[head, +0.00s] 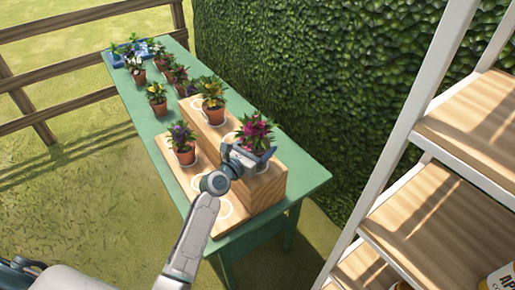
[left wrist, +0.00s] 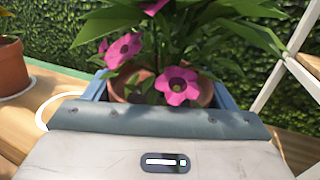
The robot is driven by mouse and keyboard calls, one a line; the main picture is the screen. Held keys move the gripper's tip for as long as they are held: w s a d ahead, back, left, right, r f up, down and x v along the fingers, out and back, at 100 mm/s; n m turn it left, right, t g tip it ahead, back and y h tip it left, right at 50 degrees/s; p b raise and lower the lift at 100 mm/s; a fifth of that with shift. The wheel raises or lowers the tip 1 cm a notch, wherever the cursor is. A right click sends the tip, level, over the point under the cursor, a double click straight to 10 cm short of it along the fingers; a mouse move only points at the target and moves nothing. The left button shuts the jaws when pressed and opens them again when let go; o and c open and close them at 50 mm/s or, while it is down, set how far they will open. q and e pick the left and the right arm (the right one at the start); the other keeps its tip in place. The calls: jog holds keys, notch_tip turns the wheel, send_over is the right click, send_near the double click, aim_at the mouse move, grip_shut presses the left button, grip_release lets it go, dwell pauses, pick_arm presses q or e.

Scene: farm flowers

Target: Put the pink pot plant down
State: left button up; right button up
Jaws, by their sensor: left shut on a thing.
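The pink pot plant (head: 256,129) is at the near end of the upper step of a wooden stepped stand (head: 262,190). My left gripper (head: 250,157) is shut on its terracotta pot, with a finger on each side. In the left wrist view, pink flowers (left wrist: 180,86) and green leaves hide much of the pot (left wrist: 205,93) between the blue fingers. Whether the pot's base touches the step is hidden by the gripper. Part of a white ring shows on the step beside the gripper. My right gripper is not in view.
A yellow-flowered pot (head: 212,101) stands farther along the upper step. A purple-flowered pot (head: 183,145) stands on the lower step beside an empty ringed spot (head: 231,208). More pots and a blue tray (head: 117,54) occupy the green table's far end. A white shelf ladder (head: 400,150) stands right.

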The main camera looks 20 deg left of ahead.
pick_arm(q)
jog(key=shift+w+f, duration=0.1)
jog(key=shift+f, duration=0.5)
jog(key=o, duration=1.3)
jog(key=shift+f, duration=0.15)
jog(key=v, duration=1.2)
jog(key=shift+b, duration=0.45)
